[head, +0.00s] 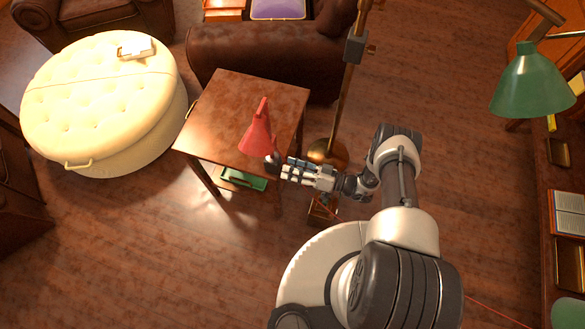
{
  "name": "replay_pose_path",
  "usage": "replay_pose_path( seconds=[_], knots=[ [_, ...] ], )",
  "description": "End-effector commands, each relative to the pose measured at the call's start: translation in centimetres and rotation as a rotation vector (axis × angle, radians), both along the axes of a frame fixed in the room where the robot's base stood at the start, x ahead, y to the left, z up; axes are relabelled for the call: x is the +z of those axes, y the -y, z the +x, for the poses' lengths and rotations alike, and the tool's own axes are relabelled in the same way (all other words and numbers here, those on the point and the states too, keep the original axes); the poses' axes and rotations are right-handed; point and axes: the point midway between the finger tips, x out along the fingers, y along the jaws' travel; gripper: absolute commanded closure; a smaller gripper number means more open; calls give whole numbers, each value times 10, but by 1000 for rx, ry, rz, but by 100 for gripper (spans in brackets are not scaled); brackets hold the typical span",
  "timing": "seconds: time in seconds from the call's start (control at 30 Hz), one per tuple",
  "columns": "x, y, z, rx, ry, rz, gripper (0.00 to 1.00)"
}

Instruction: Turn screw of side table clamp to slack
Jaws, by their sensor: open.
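The wooden side table (225,110) stands in the middle of the view. A red cone-shaped piece (259,130), which looks like a lamp shade, is at its right front edge. A small dark part (272,160) sits at the table edge just below the red piece. It appears to be the clamp, but its screw is too small to make out. My gripper (284,169) reaches in from the right, with its open fingertips close beside the dark part. I cannot tell whether they touch it or surround it.
A brass floor-lamp pole (345,95) with a grey block (354,49) rises right of the table, close to my arm. A cream ottoman (100,90) stands left, a brown leather chair (235,48) behind. A green lamp (532,82) hangs over the right desk.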

Motion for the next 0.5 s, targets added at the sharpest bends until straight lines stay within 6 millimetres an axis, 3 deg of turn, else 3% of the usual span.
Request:
replay_pose_path(
  seconds=[0.17, 0.5],
  knots=[
    [0, 10, -2, -4, 0, 0, 54],
    [0, 74, -25, -7, 2, -1, 54]
  ],
)
